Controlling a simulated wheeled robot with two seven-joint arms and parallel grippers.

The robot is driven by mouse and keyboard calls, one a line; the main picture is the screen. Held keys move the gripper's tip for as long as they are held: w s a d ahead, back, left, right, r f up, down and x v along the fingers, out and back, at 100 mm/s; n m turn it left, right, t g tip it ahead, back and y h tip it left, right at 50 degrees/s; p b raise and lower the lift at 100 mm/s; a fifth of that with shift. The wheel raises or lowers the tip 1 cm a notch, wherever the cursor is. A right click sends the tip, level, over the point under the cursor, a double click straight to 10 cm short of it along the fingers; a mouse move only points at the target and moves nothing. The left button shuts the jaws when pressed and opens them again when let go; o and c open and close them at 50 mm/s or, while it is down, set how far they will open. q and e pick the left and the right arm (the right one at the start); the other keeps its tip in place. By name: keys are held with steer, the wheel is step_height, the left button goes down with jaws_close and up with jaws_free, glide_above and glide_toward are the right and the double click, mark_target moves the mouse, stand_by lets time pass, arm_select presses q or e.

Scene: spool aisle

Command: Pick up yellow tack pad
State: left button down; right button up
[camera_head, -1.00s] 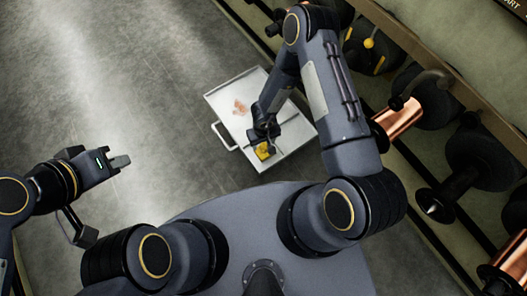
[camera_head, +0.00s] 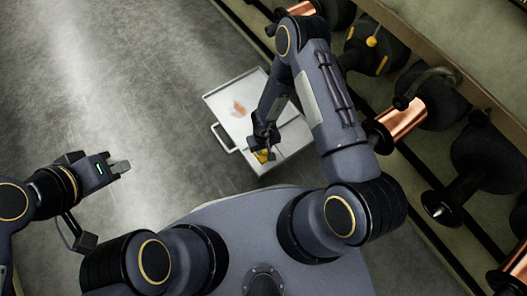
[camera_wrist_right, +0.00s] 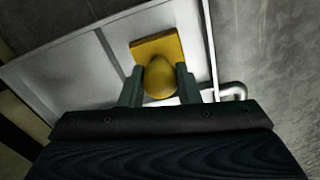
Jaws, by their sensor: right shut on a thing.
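The yellow tack pad (camera_wrist_right: 158,52) shows in the right wrist view as a square plate with a rounded knob. My right gripper (camera_wrist_right: 160,88) is shut on the knob, one finger on each side. In the head view the yellow tack pad (camera_head: 262,156) is partly hidden by my right gripper (camera_head: 265,145), over the near part of a white tray (camera_head: 225,104). I cannot tell whether the pad touches the tray floor. My left gripper (camera_head: 121,168) is off to the left over bare floor, away from the tray; its finger gap is not clear.
A rack with copper spools (camera_head: 402,121) and black spools runs along the right. The floor to the left is clear.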

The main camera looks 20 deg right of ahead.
steer(key=shift+r+p, duration=0.45)
steer(key=shift+r, duration=0.1)
step_height(320, 180, up, 2)
steer(key=shift+r+p, duration=0.25)
steer(key=shift+p, duration=0.8)
steer(key=w+a+r+p, duration=0.2)
steer(key=a+r+p, duration=0.3)
steer(key=a+r, duration=0.4)
steer(key=a, duration=0.5)
steer(key=shift+w+r+p, duration=0.2)
steer(key=shift+w+p, duration=0.05)
steer(key=shift+p, duration=0.1)
steer(key=shift+d, duration=0.1)
